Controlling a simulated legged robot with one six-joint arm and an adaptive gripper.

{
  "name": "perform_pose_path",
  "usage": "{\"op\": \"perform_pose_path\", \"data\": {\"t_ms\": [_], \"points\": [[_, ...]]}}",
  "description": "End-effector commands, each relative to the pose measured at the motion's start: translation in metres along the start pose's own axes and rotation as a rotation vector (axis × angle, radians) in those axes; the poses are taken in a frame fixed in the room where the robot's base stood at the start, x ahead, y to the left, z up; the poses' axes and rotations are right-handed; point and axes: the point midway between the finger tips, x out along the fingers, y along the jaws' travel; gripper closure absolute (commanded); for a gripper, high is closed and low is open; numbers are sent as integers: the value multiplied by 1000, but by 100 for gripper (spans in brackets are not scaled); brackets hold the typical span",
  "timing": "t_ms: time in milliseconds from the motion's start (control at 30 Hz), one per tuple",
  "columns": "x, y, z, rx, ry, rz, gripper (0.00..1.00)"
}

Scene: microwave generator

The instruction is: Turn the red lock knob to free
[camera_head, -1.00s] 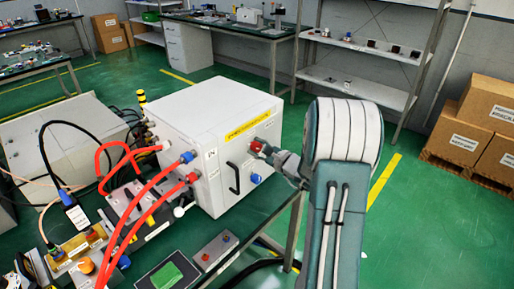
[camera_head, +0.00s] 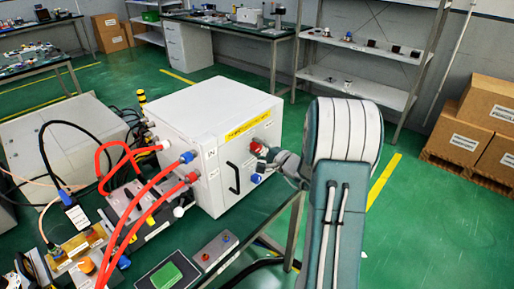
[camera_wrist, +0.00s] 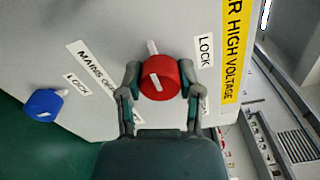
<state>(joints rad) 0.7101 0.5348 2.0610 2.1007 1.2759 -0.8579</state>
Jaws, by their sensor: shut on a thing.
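The red lock knob (camera_wrist: 160,80) is on the front panel of the white cabinet (camera_wrist: 95,25). In the wrist view my gripper (camera_wrist: 160,72) is shut on it, one finger on each side. A white mark runs across the knob's face, and a white bar shows just above it. A LOCK label (camera_wrist: 205,50) is on the panel to its upper right. In the head view the red knob (camera_head: 256,149) is at the panel's upper right, with my gripper (camera_head: 270,153) at it from the right. The word for the free position is not readable.
A blue knob (camera_wrist: 43,103) is left of the red one, with its own LOCK label. A black handle (camera_head: 233,178) is on the panel. Red cables (camera_head: 150,205) run in front of the cabinet's left side.

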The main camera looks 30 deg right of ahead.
Motion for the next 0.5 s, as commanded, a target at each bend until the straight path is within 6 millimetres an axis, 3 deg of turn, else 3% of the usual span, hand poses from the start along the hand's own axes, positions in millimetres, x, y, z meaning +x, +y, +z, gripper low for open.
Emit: {"op": "perform_pose_path", "data": {"t_ms": [367,400,467,500], "points": [[0,5,1,1,0,11,100],[0,5,1,2,0,11,40],[0,5,1,2,0,10,19],[0,4,1,1,0,9,19]]}}
